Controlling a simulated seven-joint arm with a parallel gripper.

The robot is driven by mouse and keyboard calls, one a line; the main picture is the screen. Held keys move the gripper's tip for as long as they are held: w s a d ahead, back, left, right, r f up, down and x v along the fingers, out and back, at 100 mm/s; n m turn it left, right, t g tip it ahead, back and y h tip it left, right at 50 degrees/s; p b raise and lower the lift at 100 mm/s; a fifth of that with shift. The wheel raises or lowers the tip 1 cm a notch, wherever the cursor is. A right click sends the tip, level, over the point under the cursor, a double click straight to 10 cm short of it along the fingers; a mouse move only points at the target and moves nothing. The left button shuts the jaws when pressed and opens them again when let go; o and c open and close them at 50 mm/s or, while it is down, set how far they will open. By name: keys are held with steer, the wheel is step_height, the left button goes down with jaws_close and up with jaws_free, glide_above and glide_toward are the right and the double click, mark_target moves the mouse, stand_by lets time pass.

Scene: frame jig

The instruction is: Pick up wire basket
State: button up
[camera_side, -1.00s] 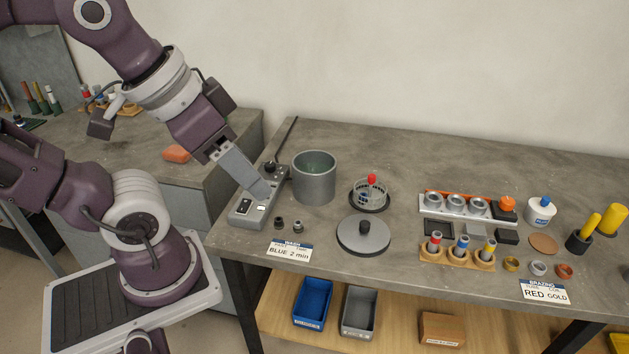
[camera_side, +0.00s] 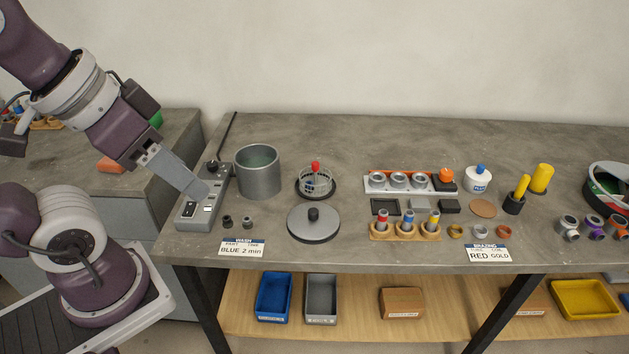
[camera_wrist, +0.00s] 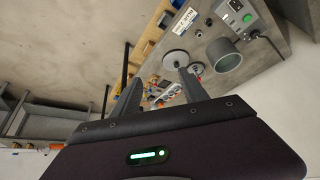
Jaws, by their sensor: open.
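The wire basket (camera_side: 324,186) is a small round mesh cup with a red-knobbed handle. It stands upright on a dark round base on the bench, right of the grey pot (camera_side: 258,175) and behind the round lid (camera_side: 313,224). Something small and blue shows inside it. My gripper (camera_side: 201,191) is open and empty, left of the pot and well apart from the basket. In the side view its tip overlaps the grey switch box (camera_side: 187,213). In the wrist view, its two fingers (camera_wrist: 160,92) show spread, with the pot (camera_wrist: 223,55) beyond them.
Right of the basket are a rack of metal cups (camera_side: 399,181), a wooden holder with coloured vials (camera_side: 405,231) and a white bottle (camera_side: 478,179). The bench behind is clear.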

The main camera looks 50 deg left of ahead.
steer(key=shift+c, duration=0.7)
steer(key=w+a+r+n+g+h, duration=0.25)
steer(key=w+n, duration=0.35)
steer(key=w, duration=0.7)
steer(key=n+g+y, duration=0.2)
steer(key=n+g, duration=0.1)
steer(key=n, duration=0.6)
glide_above(316, 163)
step_height(316, 163, down, 21)
steer(key=shift+s, duration=0.1)
steer(key=shift+y, duration=0.25)
step_height(316, 163, down, 8)
steer(key=shift+a+r, duration=0.1)
steer(key=shift+c, duration=0.5)
